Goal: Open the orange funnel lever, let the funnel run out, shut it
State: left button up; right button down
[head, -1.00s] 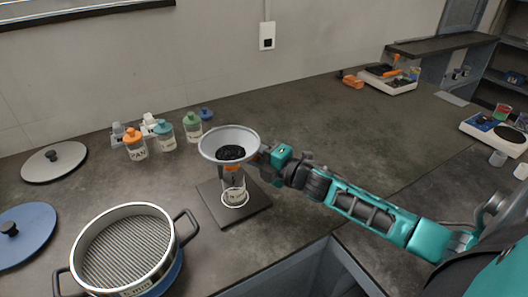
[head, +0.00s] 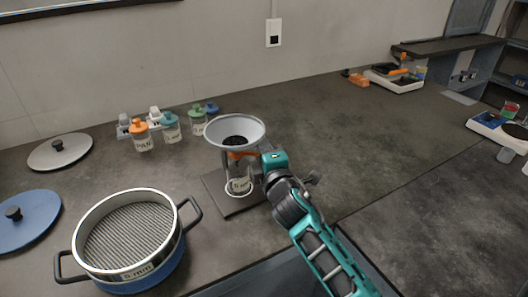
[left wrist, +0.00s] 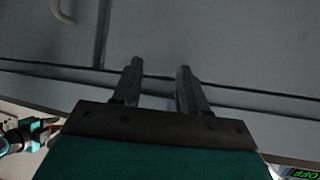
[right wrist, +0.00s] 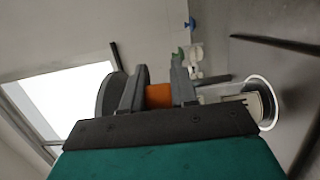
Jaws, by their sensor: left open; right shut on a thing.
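The grey funnel (head: 235,128) stands over a jar (head: 238,184) on a dark square base, with dark material in its bowl. An orange part, the lever (head: 238,155), shows just under the bowl. My right gripper (head: 262,160) reaches the funnel's right side. In the right wrist view, my right gripper (right wrist: 158,95) is shut on the orange lever (right wrist: 159,96), which lies between its fingers. In the left wrist view, my left gripper (left wrist: 157,85) is open and empty before grey cabinet fronts. The head view does not show it.
A sieve with two handles (head: 187,210) stands at the front left. Several capped jars stand behind the funnel, one with an orange lid (head: 139,130). Two lids lie at the left, one blue (head: 30,222).

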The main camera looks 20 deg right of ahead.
jog(key=shift+s+f+h, duration=0.1)
jog(key=shift+s+h, duration=0.05)
jog(key=shift+h, duration=0.25)
jog(key=c, duration=1.2)
grip_release()
jog(key=shift+o, duration=0.2)
jog(key=s+a, duration=0.1)
jog(key=s, duration=1.1)
jog(key=shift+s+a+b, duration=0.3)
jog(key=shift+s+a, duration=0.1)
jog(key=shift+s, duration=0.1)
